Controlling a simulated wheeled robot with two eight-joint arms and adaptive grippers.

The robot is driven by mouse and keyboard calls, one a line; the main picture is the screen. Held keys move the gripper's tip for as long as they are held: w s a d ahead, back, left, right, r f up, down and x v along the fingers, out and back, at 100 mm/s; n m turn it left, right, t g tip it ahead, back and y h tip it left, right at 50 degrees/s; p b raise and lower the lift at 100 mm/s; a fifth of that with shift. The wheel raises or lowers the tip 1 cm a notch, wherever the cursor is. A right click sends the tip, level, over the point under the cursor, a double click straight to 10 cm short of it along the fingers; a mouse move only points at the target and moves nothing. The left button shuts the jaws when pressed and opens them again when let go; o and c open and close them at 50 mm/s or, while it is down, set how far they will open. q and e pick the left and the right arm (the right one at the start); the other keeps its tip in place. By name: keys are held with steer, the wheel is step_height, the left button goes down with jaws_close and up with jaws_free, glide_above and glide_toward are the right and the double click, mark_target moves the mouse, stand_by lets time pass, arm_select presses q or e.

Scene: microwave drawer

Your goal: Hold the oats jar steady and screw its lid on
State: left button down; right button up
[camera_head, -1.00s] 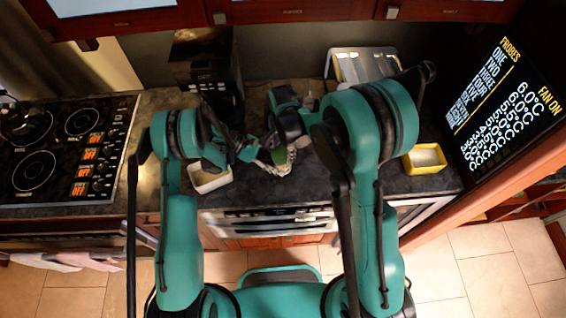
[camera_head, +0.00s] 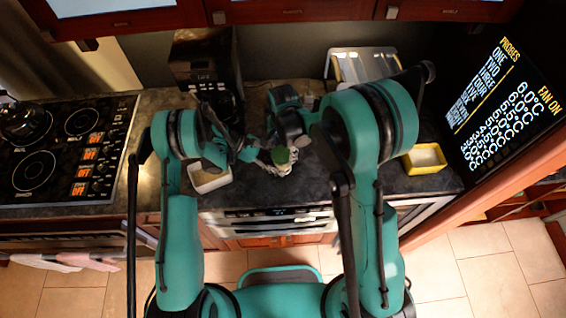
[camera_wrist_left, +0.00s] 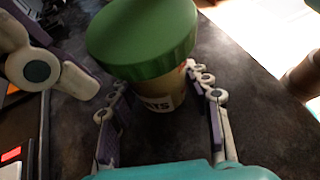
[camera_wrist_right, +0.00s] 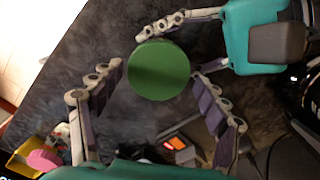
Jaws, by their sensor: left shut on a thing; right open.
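The oats jar (camera_wrist_left: 160,98) stands upright on the dark counter, part of its lettered label showing in the left wrist view. The green lid (camera_wrist_left: 142,38) sits on top of it; whether it is threaded cannot be told. It also shows in the head view (camera_head: 281,156) and from above in the right wrist view (camera_wrist_right: 159,70). My left gripper (camera_wrist_left: 158,80) is shut on the jar's body below the lid. My right gripper (camera_wrist_right: 158,80) is open above, its fingers on either side of the lid and apart from it.
A white container (camera_head: 210,178) stands left of the jar and a yellow-rimmed container (camera_head: 425,158) to the right. A coffee machine (camera_head: 204,75) and a metal tray (camera_head: 362,66) stand at the back. The cooktop (camera_head: 68,150) is far left.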

steer(key=n, duration=0.4)
steer(key=shift+n, duration=0.4)
steer(key=n, duration=1.5)
steer(key=c, duration=1.1)
steer(key=m, duration=0.4)
steer(key=shift+w+d+m, duration=0.1)
steer(key=shift+d+m, duration=0.05)
steer(key=shift+m, duration=0.25)
steer(key=shift+c, duration=0.2)
steer(key=m, duration=1.3)
steer(key=shift+m, duration=0.3)
